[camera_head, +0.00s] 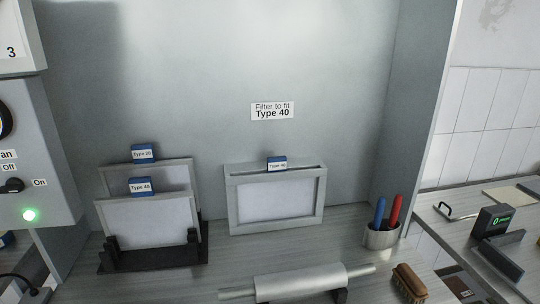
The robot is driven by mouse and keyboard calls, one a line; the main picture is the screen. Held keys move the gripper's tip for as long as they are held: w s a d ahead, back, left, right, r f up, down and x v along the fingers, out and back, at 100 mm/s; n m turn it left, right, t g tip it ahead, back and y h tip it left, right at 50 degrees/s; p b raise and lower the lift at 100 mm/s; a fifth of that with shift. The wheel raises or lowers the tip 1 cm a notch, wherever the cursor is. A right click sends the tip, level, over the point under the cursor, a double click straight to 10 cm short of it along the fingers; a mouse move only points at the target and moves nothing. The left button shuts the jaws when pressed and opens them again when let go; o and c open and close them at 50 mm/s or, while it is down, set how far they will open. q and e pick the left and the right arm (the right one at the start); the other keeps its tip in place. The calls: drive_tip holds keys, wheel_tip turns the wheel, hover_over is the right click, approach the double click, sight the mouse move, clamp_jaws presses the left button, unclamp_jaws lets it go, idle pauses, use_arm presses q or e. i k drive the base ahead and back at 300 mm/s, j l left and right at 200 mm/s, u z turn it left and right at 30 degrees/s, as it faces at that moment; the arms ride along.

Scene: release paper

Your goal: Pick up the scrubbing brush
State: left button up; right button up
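The scrubbing brush (409,283) lies on the bench at the bottom right in the head view. It has a brown wooden-looking body with bristles along its lower left side. It lies right of a grey roller and in front of a metal cup. Neither of my grippers shows in the head view, so where they are relative to the brush cannot be seen.
The grey roller (300,282) rests on a dark stand left of the brush. The metal cup (381,237) holds blue and red handled tools. Framed filters (275,199) stand behind, some in a black rack (150,260). A side counter (465,228) is at right.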

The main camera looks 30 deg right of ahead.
sight(417, 291)
drive_tip(key=z, duration=2.05)
